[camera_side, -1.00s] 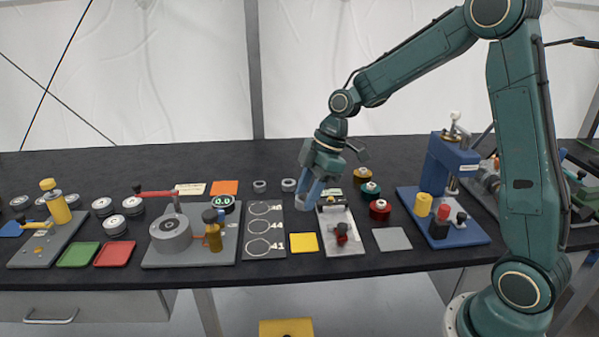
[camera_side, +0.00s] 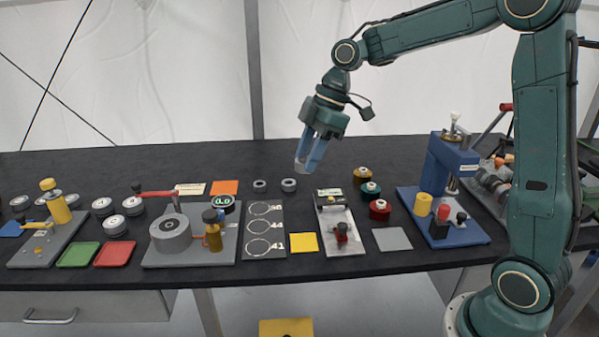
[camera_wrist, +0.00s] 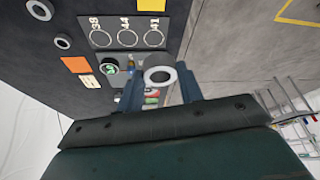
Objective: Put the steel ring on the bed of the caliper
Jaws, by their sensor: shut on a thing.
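My gripper (camera_side: 309,161) is up in the air above the back part of the table, fingers pointing down. In the wrist view its fingers (camera_wrist: 160,88) are shut on a steel ring (camera_wrist: 160,75), a grey ring with a dark hole.
Two other rings (camera_side: 260,186) (camera_side: 289,185) lie behind the board with numbered circles (camera_side: 264,208). A yellow square (camera_side: 304,243) and a grey square (camera_side: 392,239) flank the caliper. Coloured spools (camera_side: 380,209) and a blue press (camera_side: 448,170) stand to its right.

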